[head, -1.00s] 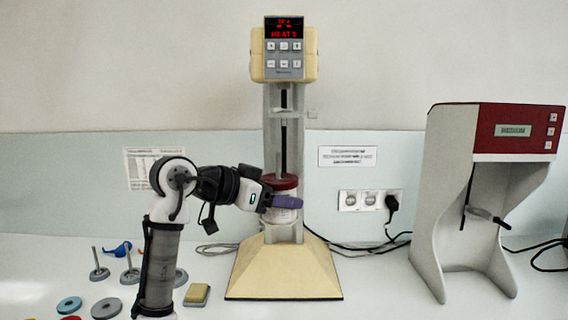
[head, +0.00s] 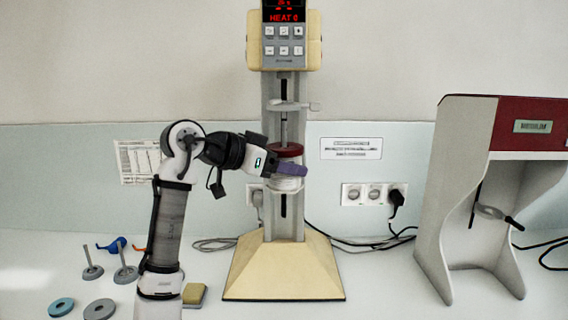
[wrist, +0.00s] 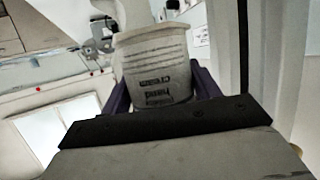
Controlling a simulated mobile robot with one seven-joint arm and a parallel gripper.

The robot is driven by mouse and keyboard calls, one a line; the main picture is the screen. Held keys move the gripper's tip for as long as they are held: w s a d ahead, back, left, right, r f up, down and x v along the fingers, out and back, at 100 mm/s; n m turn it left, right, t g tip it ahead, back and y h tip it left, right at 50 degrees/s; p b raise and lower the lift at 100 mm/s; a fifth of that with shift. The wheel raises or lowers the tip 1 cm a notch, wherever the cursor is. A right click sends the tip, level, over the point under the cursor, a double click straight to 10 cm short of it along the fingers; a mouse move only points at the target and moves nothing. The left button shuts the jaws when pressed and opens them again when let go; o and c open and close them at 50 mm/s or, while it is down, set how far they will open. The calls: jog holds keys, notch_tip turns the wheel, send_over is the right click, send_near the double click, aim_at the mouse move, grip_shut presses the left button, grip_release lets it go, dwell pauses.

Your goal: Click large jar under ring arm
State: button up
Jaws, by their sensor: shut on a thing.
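The large white jar (head: 287,184) stands upright in front of the mixer's column. The wrist view shows its label reading hand cream, upside down (wrist: 158,85). My gripper (head: 290,170) is shut on the jar, with purple fingers at its sides. A grey arm with a side knob (head: 290,106) crosses the column higher up.
The mixer's cream base (head: 284,273) is clear below the jar. A red-and-grey machine (head: 500,200) stands at right. Sockets (head: 374,194) and cables lie behind. Small stands (head: 91,266), discs (head: 99,309) and a yellow sponge-like block (head: 194,294) lie at left.

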jog(key=w+p, duration=0.5)
jog(key=w, duration=0.3)
jog(key=shift+w, duration=0.15)
jog(key=shift+s, duration=0.2)
dwell(0.6)
jog(key=shift+r+p, duration=0.4)
jog(key=shift+r, duration=0.35)
jog(key=shift+r, duration=0.15)
jog(key=shift+r, duration=0.6)
jog(key=shift+r, duration=0.25)
dwell(0.4)
